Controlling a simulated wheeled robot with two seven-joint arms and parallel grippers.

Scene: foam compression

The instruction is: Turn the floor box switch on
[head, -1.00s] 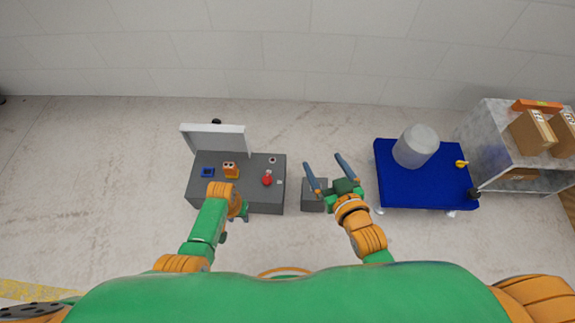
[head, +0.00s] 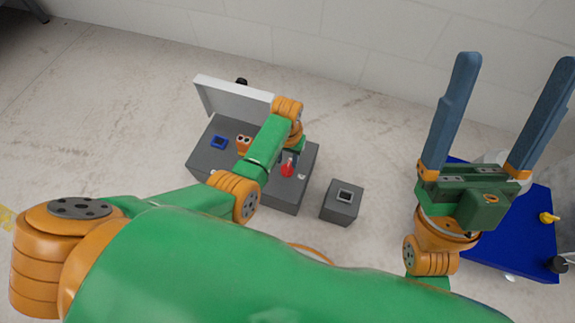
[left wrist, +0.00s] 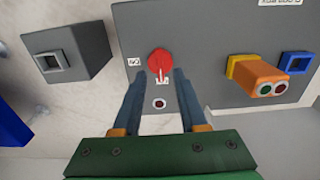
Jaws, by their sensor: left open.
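The floor box (head: 270,192) is a dark grey box with a raised white lid (head: 235,98). Its red switch (head: 288,169) is on the top face and shows in the left wrist view (left wrist: 160,61), with small white labels (left wrist: 134,62) beside and below it. My left gripper (head: 291,158) is above the switch, partly hidden by its own arm in the head view. In the left wrist view its open fingers (left wrist: 160,74) flank the switch, one on each side; contact cannot be told. My right gripper (head: 518,62) is open and empty at the right.
An orange connector (left wrist: 260,78) and a blue socket (left wrist: 296,65) are on the same top face. A small grey box with a square opening (head: 342,202) stands on the floor to the right. A blue cart (head: 515,245) is at the right, behind my right arm.

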